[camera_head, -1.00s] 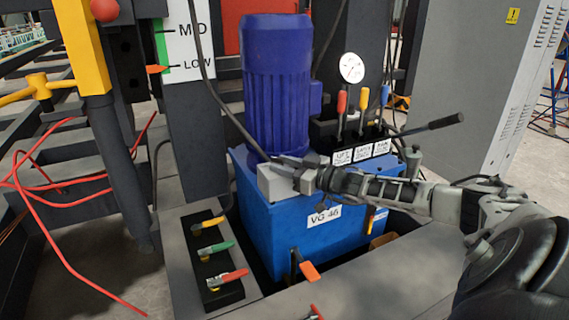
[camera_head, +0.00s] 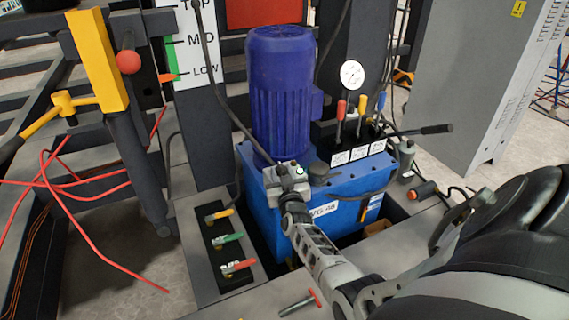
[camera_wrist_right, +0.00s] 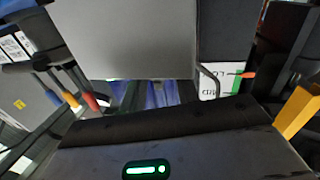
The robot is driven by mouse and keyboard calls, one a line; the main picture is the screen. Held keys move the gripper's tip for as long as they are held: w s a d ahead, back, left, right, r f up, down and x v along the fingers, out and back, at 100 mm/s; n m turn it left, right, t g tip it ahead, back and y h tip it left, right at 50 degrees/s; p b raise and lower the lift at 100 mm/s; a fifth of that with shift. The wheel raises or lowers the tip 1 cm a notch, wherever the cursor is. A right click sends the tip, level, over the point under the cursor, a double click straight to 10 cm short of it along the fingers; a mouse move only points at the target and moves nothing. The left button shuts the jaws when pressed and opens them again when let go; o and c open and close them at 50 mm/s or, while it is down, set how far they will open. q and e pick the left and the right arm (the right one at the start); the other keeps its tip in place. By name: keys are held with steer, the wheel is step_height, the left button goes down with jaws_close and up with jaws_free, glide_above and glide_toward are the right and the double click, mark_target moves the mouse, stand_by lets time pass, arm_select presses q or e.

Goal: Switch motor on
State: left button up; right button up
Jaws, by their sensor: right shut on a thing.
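The blue ribbed motor (camera_head: 279,95) stands upright on the blue tank (camera_head: 330,212), in the middle of the head view. A small light grey switch box (camera_head: 272,176) with small buttons on top sits on the tank, in front of the motor's base. My right gripper (camera_head: 291,190) reaches it from below in the picture and is shut on the box; its fingertips are partly hidden. In the right wrist view a large grey face, which looks like the switch box (camera_wrist_right: 130,40), fills the upper middle. My left gripper is not in view.
Several coloured valve handles (camera_head: 226,238) sit on a black block at left. Red hoses (camera_head: 85,240) hang at far left. A grey cabinet (camera_head: 460,80) stands at right.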

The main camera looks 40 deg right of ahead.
steer(key=shift+w+a+m+g+h, duration=0.15)
steer(key=shift+a+m+g+h, duration=0.1)
steer(key=shift+m+g+h, duration=0.3)
steer(key=shift+w+f+m+g+h, duration=0.1)
steer(key=shift+m+g+h, duration=0.15)
steer(key=shift+m+h, duration=0.25)
steer(key=m+g+h+b, duration=0.1)
steer(key=g, duration=0.1)
steer(key=m+g+h+b, duration=0.3)
steer(key=g+b, duration=0.1)
steer(key=shift+w+a+f+m+h, duration=0.15)
steer(key=shift+w+a+m+h, duration=0.1)
steer(key=shift+w+h, duration=0.15)
steer(key=shift+w+m+g+h+b, duration=0.1)
steer(key=shift+m+g+h+b, duration=0.25)
steer(key=shift+m+g+b, duration=0.55)
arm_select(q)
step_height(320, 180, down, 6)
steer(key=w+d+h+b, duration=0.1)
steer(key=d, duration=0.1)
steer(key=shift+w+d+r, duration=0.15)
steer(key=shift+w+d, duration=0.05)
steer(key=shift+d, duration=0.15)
arm_select(e)
steer(key=shift+d+r+g, duration=0.1)
steer(key=shift+r+g, duration=0.25)
steer(key=shift+g, duration=0.25)
steer(key=o, duration=1)
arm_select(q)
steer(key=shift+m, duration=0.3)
